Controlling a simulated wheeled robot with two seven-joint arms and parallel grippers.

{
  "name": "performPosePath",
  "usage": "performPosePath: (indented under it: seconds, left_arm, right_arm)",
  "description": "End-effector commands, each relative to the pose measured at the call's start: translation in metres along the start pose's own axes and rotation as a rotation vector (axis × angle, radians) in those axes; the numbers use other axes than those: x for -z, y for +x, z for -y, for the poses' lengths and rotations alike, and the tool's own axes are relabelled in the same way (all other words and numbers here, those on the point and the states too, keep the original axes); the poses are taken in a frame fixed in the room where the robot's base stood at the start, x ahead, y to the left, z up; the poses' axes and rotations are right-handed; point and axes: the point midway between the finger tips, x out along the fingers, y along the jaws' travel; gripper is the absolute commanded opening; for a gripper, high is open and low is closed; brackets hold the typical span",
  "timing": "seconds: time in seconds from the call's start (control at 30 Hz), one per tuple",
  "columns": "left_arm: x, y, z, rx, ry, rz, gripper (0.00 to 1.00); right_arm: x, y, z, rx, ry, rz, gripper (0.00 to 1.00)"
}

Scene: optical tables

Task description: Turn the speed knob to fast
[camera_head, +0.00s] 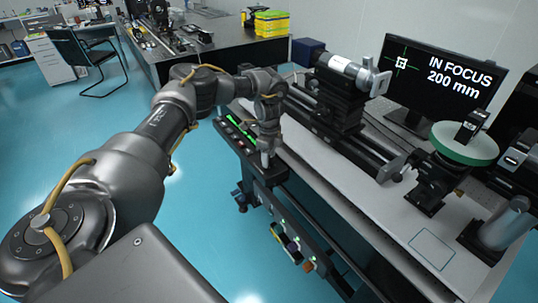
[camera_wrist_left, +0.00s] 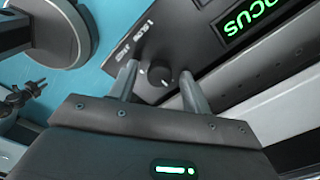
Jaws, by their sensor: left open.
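The speed knob (camera_wrist_left: 159,77) is a small dark round knob on a black control panel (camera_wrist_left: 185,40). In the left wrist view it lies between the two fingers of my left gripper (camera_wrist_left: 158,72), which is open. One finger is on each side of it; whether either finger touches it I cannot tell. Small white marks and lettering sit beside the knob, too small to read surely. In the head view my left gripper (camera_head: 267,155) points down at the panel (camera_head: 236,134) on the table's near edge, and the knob is hidden. My right gripper is not in view.
Green lit "FOCUS" lettering (camera_wrist_left: 248,18) is on the same panel. On the white table (camera_head: 390,225) stand a camera on a rail (camera_head: 347,70), a monitor (camera_head: 440,80) reading "IN FOCUS 200 mm", and a green-rimmed disc (camera_head: 464,145). Blue floor lies below the near edge.

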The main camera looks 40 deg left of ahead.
Motion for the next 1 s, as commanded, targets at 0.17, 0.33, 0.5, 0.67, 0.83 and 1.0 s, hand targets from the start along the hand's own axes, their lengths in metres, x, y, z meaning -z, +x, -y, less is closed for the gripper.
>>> performPosePath:
  seconds: [0.17,0.33,0.5,0.67,0.83,1.0]
  left_arm:
    - [-0.0005,0.0005,0.0,0.0,-0.001,0.0,0.49]
    - [-0.0006,0.0003,-0.0001,0.0,-0.001,0.0,0.33]
    - [-0.0005,0.0003,-0.0002,0.0,-0.001,0.0,0.11]
    - [-0.0004,0.0003,-0.0002,0.0,0.002,0.0,0.04]
    - [-0.0004,-0.0002,-0.0002,0.0,0.031,0.0,0.04]
    - [0.0,-0.0009,-0.0001,-0.001,0.113,-0.001,0.04]
  right_arm:
    - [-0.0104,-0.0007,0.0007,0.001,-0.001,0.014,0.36]
    - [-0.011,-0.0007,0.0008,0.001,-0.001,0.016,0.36]
    - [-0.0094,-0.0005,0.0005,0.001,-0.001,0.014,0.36]
    - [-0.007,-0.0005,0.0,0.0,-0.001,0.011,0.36]
    - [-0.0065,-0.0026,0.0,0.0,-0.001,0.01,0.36]
    - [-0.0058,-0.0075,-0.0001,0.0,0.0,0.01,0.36]
